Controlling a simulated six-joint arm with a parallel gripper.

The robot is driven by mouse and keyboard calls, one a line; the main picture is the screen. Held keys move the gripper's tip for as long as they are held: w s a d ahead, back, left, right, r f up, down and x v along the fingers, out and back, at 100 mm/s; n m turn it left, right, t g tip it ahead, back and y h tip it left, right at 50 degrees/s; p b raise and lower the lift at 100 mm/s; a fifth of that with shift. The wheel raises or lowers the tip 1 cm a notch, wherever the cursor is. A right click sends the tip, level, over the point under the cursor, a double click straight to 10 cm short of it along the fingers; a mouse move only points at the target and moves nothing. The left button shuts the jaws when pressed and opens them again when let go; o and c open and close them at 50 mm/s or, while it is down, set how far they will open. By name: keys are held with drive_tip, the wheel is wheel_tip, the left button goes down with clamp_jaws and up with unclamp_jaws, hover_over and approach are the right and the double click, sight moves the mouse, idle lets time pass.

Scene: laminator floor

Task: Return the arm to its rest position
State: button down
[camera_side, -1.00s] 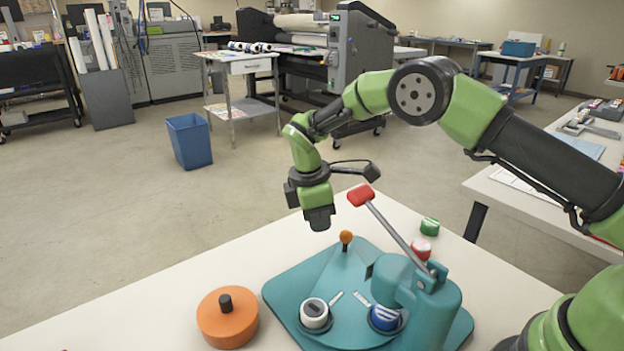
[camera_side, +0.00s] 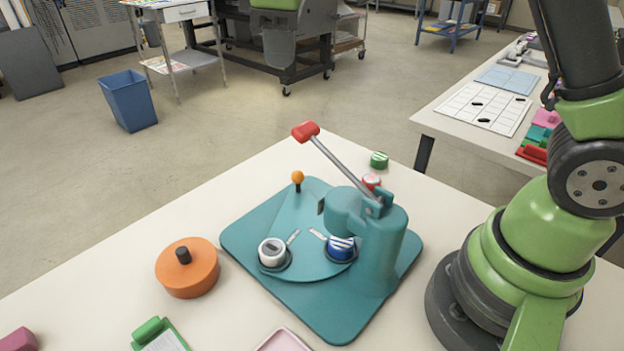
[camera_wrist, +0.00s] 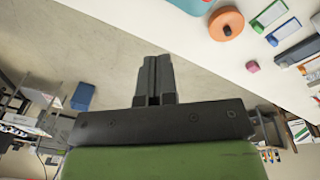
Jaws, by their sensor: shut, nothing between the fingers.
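My gripper (camera_wrist: 154,80) shows in the wrist view with its two dark fingers together and nothing between them. It hangs over the floor side of the white table (camera_wrist: 150,20), clear of everything on it. In the side view my arm rises from its green base at the right and runs out of the top of the picture. I cannot make out the fingers there. The teal press (camera_side: 385,255) stands on the table, its red-tipped lever (camera_side: 305,131) raised. A white round piece (camera_side: 272,248) and a blue-striped one (camera_side: 341,246) sit in its two holders.
An orange disc (camera_side: 190,275) with a black knob lies left of the press. A green clipboard (camera_side: 160,338) and pink tray (camera_side: 283,342) lie in front. A blue bin (camera_side: 128,100) stands on the floor.

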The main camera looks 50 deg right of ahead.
drive_tip(key=s+d+r+m+t+y, duration=0.1)
drive_tip(key=s+r+m, duration=0.2)
drive_tip(key=s, duration=0.3)
drive_tip(key=s+d+r+m+t, duration=0.1)
drive_tip(key=s+r+m+t, duration=0.15)
drive_tip(key=s, duration=0.25)
drive_tip(key=s+f+m+t+y, duration=0.1)
drive_tip(key=s+f+m+t, duration=0.1)
drive_tip(key=s+m, duration=0.4)
drive_tip(key=s+f, duration=0.1)
drive_tip(key=s, duration=0.3)
drive_tip(key=shift+s, duration=0.2)
